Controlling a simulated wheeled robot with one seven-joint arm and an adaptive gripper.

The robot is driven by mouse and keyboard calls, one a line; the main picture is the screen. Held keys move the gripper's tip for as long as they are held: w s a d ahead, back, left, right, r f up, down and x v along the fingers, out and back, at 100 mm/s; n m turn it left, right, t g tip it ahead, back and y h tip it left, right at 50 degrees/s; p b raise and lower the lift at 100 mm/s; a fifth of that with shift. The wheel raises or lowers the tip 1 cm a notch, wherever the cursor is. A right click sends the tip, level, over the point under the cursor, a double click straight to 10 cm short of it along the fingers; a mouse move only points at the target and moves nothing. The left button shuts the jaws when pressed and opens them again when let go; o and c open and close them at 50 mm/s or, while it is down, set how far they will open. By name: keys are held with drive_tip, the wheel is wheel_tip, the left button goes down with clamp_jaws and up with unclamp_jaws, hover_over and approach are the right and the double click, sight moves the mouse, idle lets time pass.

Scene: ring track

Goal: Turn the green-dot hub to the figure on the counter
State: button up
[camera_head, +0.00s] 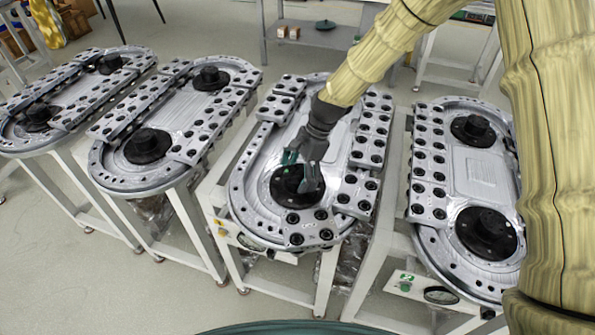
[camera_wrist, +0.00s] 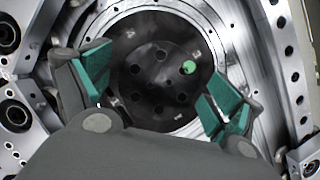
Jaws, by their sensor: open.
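The green-dot hub (camera_wrist: 160,85) is a round dark disc with several holes, set in a metal ring. Its green dot (camera_wrist: 189,67) is at the disc's right side, slightly above its middle. Small pale marks around it are too small to read. In the head view the hub (camera_head: 285,186) is at the near end of the second track from the right. My gripper (camera_head: 302,166) is above it, pointing down. In the wrist view its green-padded fingers (camera_wrist: 158,90) are apart on either side of the disc, with nothing held. I cannot make out a counter figure.
Similar tracks with black hubs stand to the left (camera_head: 145,146) and right (camera_head: 487,233). Raised metal blocks (camera_head: 374,135) line the straight sides around my gripper. A dark oval fitting (camera_head: 440,295) is on the right stand's front. A bench (camera_head: 325,38) stands behind.

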drive_tip(key=shift+s+r, duration=0.45)
drive_tip(key=shift+s, duration=0.2)
drive_tip(key=shift+c, duration=0.2)
drive_tip(key=shift+w+f, duration=0.55)
drive_tip(key=shift+w, duration=0.1)
drive_tip(key=c, duration=0.7)
drive_tip(key=shift+w, duration=0.15)
drive_tip(key=shift+c, duration=1.3)
drive_tip(key=shift+r, duration=0.15)
drive_tip(key=shift+r+n, duration=0.1)
drive_tip(key=shift+n, duration=0.2)
